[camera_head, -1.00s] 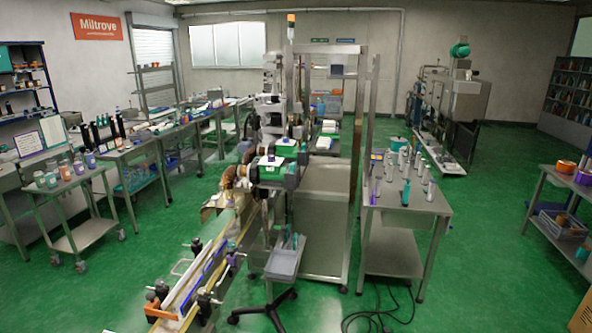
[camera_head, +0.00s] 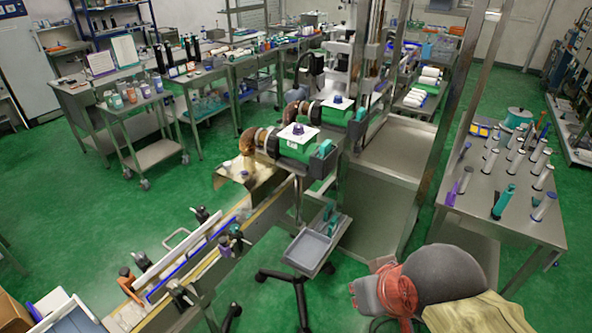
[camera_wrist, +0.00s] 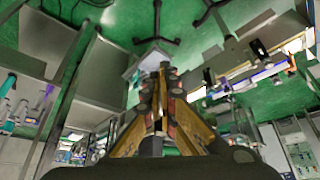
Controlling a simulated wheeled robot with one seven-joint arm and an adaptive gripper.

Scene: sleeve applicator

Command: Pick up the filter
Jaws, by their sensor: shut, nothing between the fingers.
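I cannot tell for sure which thing is the filter. Several pale upright cylinders with dark tops, such as one white cylinder (camera_head: 544,206), stand on the steel table (camera_head: 505,212) at the right of the head view. A teal tool-like item (camera_head: 503,202) and a purple item (camera_head: 452,193) stand among them. My gripper (camera_wrist: 160,76) shows in the wrist view, its yellow-sided fingers drawn together and empty. It is not clearly seen in the head view, where part of my arm shows at the bottom right. It touches none of these things.
A conveyor (camera_head: 190,270) with guide rails runs at the lower left. A machine with green-and-white units (camera_head: 297,142) stands mid-view, a grey tray (camera_head: 310,248) on a wheeled stand before it. A teal pot (camera_head: 518,117) sits at the right table's back. Green floor (camera_head: 100,225) is open on the left.

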